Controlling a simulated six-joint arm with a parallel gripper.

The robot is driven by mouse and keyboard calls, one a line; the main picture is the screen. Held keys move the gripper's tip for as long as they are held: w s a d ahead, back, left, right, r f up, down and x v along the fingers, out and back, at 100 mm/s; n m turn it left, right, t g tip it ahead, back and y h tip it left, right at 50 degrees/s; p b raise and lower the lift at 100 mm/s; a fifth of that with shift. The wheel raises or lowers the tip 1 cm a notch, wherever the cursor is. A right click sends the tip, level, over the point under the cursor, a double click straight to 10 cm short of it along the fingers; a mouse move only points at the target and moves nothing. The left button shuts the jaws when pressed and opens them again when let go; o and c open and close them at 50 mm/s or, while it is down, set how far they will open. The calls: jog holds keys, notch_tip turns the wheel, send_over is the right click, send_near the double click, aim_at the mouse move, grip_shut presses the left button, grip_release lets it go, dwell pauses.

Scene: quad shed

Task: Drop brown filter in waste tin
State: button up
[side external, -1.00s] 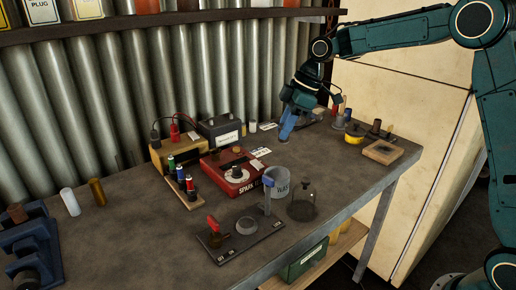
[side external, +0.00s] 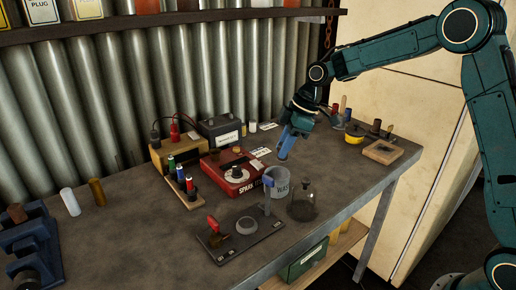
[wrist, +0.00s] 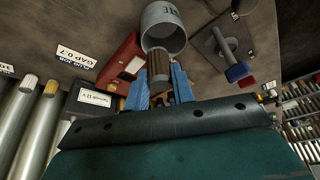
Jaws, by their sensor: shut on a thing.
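My gripper (side external: 284,154) has blue fingers and is shut on the brown filter (wrist: 158,66), a pleated cylinder seen between the fingers in the wrist view. The fingers (wrist: 157,82) grip it at its sides. The waste tin (side external: 279,187) is a grey, open-topped can with lettering, on the workbench. My fingertips are just above and behind its rim in the side view. In the wrist view the tin (wrist: 163,28) lies directly beyond the filter's end, and the filter's tip overlaps its near edge. The filter is hard to make out in the side view.
A dark plate with a red lever (side external: 213,228) lies in front. The left middle of the bench (side external: 130,235) is mostly clear.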

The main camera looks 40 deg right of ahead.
jog(key=o, duration=1)
jog(key=shift+o, duration=0.2)
jog(key=shift+r, duration=0.1)
jog(key=v, duration=1.3)
jog(key=shift+d+r, duration=0.2)
jog(key=shift+r, duration=0.05)
jog(key=shift+s, duration=0.15)
